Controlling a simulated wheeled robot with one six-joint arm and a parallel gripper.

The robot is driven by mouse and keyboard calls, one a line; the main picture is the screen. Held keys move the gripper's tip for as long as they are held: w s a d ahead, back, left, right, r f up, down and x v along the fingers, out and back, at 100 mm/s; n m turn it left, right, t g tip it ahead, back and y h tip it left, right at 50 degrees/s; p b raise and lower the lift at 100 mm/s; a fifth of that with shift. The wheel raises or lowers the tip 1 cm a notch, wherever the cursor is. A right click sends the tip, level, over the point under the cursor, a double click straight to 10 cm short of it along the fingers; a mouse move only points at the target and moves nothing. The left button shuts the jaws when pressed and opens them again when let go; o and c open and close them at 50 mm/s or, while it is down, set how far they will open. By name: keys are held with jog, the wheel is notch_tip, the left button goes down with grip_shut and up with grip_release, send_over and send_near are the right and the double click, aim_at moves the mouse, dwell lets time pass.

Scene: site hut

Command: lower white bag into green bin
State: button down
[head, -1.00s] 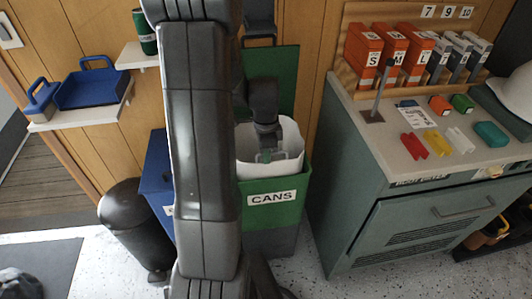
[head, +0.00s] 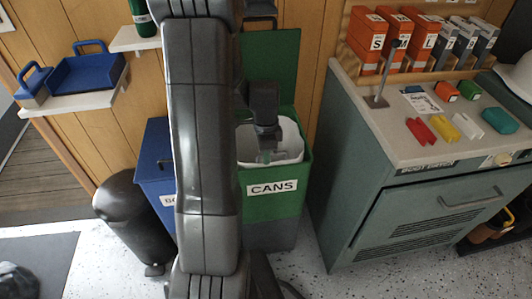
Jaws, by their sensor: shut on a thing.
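The green bin (head: 275,205), labelled CANS, stands on the floor against the wood wall with its lid up behind it. The white bag (head: 288,134) is inside the bin, its open top edge showing around the level of the bin's rim. My gripper (head: 266,156) points down inside the mouth of the bag and is shut on it. The fingertips are small and partly hidden. My arm hides the left side of the bin, and the lower part of the bag is hidden by the bin's front wall.
A blue bin (head: 155,175) stands left of the green bin, with a black pedal bin (head: 133,220) beside it. A wall shelf (head: 75,107) carries a blue dustpan and brush.

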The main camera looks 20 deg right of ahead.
jog(key=shift+f+b, duration=0.35)
jog(key=shift+f, duration=0.4)
jog(key=shift+s, duration=0.15)
jog(key=c, duration=1.5)
grip_release()
jog(key=shift+a+f, duration=0.1)
jog(key=shift+f, duration=0.05)
jog(key=r, duration=0.5)
jog(key=r+p, duration=0.1)
jog(key=r, duration=0.3)
jog(key=w+r+p, duration=0.1)
jog(key=r, duration=0.4)
jog(key=shift+w+r, duration=0.1)
jog(key=shift+r, duration=0.2)
